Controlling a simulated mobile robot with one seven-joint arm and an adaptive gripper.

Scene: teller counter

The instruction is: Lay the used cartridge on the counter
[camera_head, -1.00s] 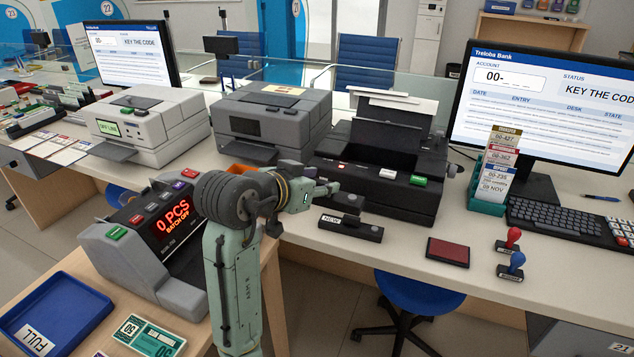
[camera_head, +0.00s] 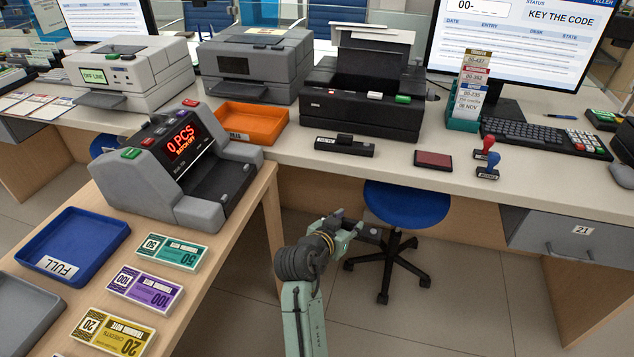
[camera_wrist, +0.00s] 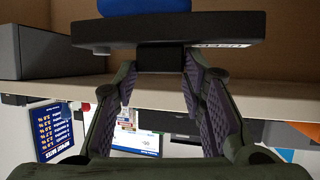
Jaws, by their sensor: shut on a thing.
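The used cartridge (camera_wrist: 170,32), a flat black bar with a label partly readable on its edge, spans the top of the wrist view. My gripper (camera_wrist: 160,60) is shut on its small black tab. In the head view my gripper (camera_head: 358,230) holds the dark cartridge (camera_head: 373,236) out in front of the counter (camera_head: 400,176), over the floor and stool side, apart from the countertop. A similar black cartridge (camera_head: 344,147) with a white label lies on the counter in front of the black printer (camera_head: 360,112).
An orange tray (camera_head: 250,124) stands left of the lying cartridge. Bare counter shows between the cartridge and the pad. A blue stool (camera_head: 405,203) stands below the counter's front edge.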

